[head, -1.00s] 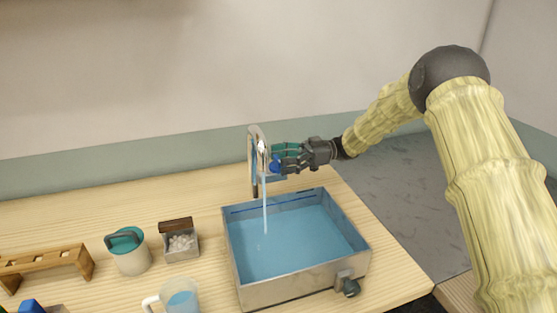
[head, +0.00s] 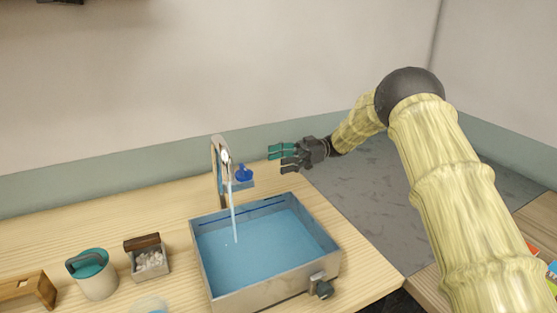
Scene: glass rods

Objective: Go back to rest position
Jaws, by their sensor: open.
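My gripper (head: 278,158) is open and empty. It hangs in the air right of the faucet, at the height of its upper part, with its teal fingertips pointing left. The faucet (head: 216,172) stands behind the basin and has a blue handle (head: 242,174) on its right side. The gripper is apart from the handle. A stream of water (head: 233,212) runs down from the faucet into the metal basin (head: 262,289), which holds blue water.
A small box of white pieces (head: 150,262) and a teal-lidded jar (head: 93,277) stand left of the basin. A wooden rack (head: 32,290) is at the far left. The wooden table (head: 115,229) is clear behind them. Colourful items (head: 551,272) show at the right edge.

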